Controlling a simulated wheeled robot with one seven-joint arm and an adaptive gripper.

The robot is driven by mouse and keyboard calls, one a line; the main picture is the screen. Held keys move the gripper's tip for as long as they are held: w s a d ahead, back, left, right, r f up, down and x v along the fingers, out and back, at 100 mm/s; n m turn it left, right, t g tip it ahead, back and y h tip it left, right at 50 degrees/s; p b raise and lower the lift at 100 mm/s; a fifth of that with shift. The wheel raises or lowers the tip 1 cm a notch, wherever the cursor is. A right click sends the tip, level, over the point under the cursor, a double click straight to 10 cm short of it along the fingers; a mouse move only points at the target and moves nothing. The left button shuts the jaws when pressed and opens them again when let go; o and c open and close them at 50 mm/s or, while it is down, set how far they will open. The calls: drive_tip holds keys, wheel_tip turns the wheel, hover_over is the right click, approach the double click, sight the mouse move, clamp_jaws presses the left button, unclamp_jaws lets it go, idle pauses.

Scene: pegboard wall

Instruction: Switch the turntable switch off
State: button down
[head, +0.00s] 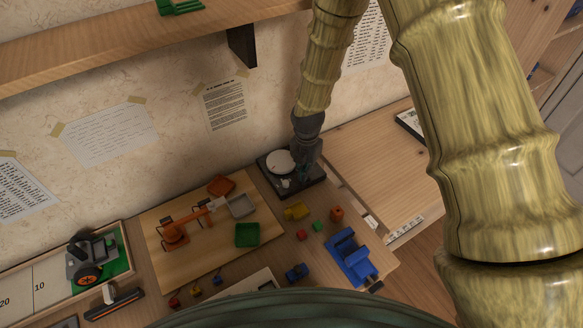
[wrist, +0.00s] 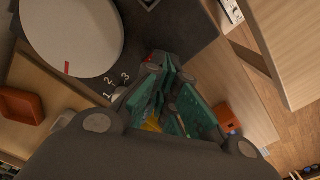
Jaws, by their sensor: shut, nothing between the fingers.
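The turntable is a dark base (head: 315,188) with a round pale disc (head: 280,161), standing at the back of the table. In the wrist view the disc (wrist: 75,35) fills the upper left, with a red mark near its edge. A small pale knob (wrist: 119,93), perhaps the switch, sits beside the printed numbers 1, 2 and 3. It is partly hidden by my gripper, so its setting cannot be read. My gripper (head: 303,177) is over the right part of the turntable; its teal fingers (wrist: 172,105) are shut and empty. I cannot tell whether they touch it.
Left of the turntable, a wooden board (head: 165,255) bears an orange toy arm (head: 175,235) and trays. A shelf (head: 130,40) hangs above. The tabletop (head: 375,155) to the right is mostly clear.

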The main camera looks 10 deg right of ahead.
drive_tip(key=shift+f, duration=0.4)
idle(0.3)
drive_tip(key=shift+r+p, duration=2.4)
drive_tip(key=shift+r, duration=1.1)
